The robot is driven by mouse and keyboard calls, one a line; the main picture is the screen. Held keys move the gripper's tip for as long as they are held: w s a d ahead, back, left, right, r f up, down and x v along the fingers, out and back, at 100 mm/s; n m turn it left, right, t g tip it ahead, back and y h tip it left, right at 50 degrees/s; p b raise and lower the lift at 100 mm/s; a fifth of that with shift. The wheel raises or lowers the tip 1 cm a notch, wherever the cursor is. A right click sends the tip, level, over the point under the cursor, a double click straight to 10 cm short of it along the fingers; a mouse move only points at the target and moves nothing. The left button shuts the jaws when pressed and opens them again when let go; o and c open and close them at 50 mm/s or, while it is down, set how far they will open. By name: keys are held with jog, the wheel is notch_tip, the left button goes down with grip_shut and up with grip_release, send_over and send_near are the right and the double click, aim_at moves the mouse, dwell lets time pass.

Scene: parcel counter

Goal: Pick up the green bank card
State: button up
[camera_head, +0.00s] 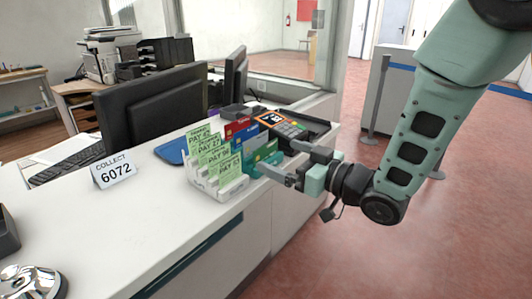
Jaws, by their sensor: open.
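A green bank card (268,158) stands at the right, near end of a white rack (206,184) on the counter. Only part of it shows above the rack and behind my gripper. My gripper (277,155) reaches in from the right with its jaws open. One finger is on the near side by the card and the other on the far side, by the payment terminal. I cannot tell whether either finger touches the card.
The rack also holds several green pay slips (230,172), a red card (236,128) and a blue card (246,137). A card terminal (290,129) stands close behind. A "COLLECT 6072" sign (114,170) and a monitor (155,108) stand left.

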aim_at(267, 150)
jog(key=x, duration=0.3)
jog(key=shift+w+a, duration=0.1)
jog(key=shift+c, duration=0.3)
jog(key=c, duration=0.9)
jog(key=shift+c, duration=0.2)
